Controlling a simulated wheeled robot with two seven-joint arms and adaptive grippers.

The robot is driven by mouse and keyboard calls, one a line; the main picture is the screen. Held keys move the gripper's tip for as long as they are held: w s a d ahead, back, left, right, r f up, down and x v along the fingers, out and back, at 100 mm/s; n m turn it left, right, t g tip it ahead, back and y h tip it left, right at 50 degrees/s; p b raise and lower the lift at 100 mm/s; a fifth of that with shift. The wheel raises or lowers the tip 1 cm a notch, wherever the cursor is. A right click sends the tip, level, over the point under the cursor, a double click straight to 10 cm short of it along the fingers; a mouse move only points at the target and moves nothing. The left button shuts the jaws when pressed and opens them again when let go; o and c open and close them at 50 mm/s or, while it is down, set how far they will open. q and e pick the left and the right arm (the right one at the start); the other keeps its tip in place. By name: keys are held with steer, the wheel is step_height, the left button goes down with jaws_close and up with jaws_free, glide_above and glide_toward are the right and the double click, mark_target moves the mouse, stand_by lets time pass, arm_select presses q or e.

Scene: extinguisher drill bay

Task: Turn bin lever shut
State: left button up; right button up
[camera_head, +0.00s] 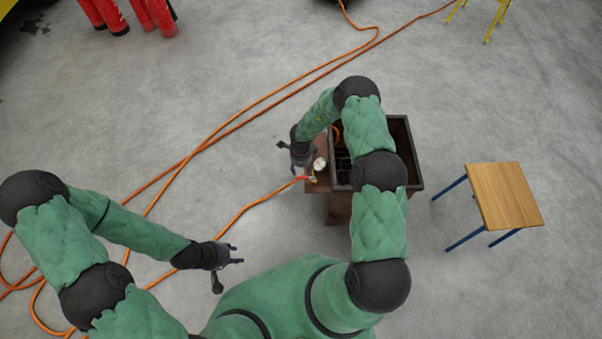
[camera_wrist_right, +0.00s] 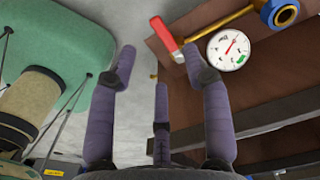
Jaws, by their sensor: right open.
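The brown metal bin (camera_head: 416,160) stands right of centre in the head view. Its side ledge carries a white round gauge (camera_head: 319,164), also in the right wrist view (camera_wrist_right: 229,50). A red lever (camera_wrist_right: 166,38) shows beside the gauge, slanting, its lower end near one fingertip. My right gripper (camera_wrist_right: 160,72) is open with its fingers spread below the lever in the picture; I cannot tell whether they touch it. In the head view it hangs at the bin's left side (camera_head: 292,153). My left gripper (camera_head: 236,254) is open and empty, away from the bin.
An orange hose (camera_head: 250,206) runs across the floor to the bin's ledge. A wooden-topped table (camera_head: 505,195) with blue legs stands to the right. Red cylinders (camera_head: 112,14) are at the top left, yellow legs (camera_head: 496,22) at the top right.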

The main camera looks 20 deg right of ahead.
step_height(320, 180, up, 5)
steer(key=shift+f, duration=0.1)
stand_by(0.7)
steer(key=s+a+r+n+y, duration=0.1)
steer(key=s+a+n+y, duration=0.1)
steer(key=s+a+n, duration=0.6)
steer(key=s+a+r+n+y, duration=0.2)
steer(key=s+a+n, duration=0.5)
steer(key=s+n, duration=0.5)
steer(key=s, duration=0.4)
steer(key=shift+a+r+p, duration=0.25)
steer(key=shift+a+p, duration=0.05)
steer(key=shift+a, duration=0.05)
